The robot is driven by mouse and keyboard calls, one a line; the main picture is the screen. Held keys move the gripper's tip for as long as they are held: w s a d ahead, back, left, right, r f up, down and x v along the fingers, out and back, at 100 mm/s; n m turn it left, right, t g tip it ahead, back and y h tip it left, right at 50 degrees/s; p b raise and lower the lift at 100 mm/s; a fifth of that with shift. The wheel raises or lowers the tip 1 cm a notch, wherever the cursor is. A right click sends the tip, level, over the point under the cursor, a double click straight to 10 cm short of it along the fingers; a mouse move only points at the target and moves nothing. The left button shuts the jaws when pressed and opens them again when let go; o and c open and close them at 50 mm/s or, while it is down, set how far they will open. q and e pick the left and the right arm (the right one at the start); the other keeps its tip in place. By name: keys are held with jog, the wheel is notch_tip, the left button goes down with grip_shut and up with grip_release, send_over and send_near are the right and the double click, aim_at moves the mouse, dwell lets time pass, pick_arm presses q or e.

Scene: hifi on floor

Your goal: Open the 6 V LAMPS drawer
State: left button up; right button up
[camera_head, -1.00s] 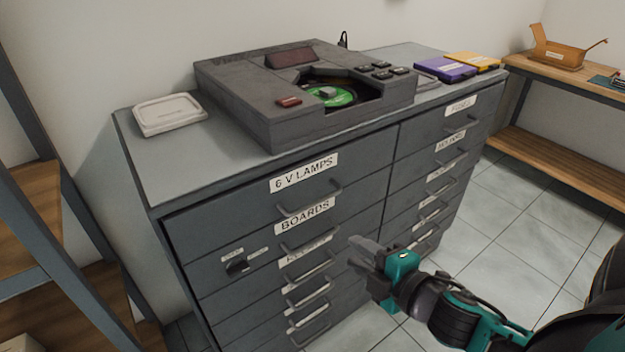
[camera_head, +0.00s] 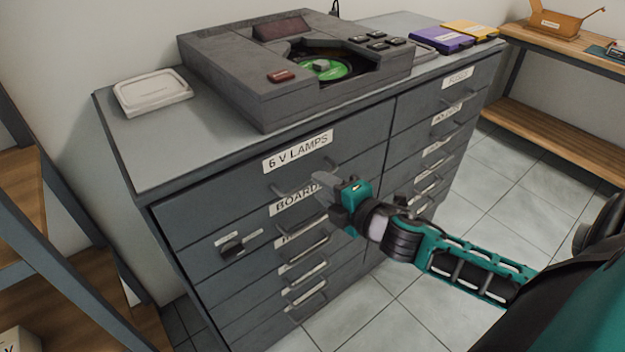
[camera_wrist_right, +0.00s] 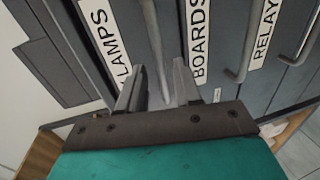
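The 6 V LAMPS drawer (camera_head: 225,200) is the top left drawer of the grey cabinet, under the white label (camera_head: 298,151). It looks shut, flush with the cabinet front. Its bar handle (camera_head: 285,192) is partly hidden by my right gripper (camera_head: 324,188), which is at the handle's right end. In the right wrist view, my right gripper's fingers (camera_wrist_right: 157,88) are apart, with the handle (camera_wrist_right: 155,40) running between them. I cannot tell whether either finger touches it. My left gripper is not in view.
Shelving (camera_head: 70,270) is close at left. The tiled floor (camera_head: 440,285) at right is clear.

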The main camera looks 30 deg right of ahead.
jog(key=shift+x, duration=2.15)
grip_shut()
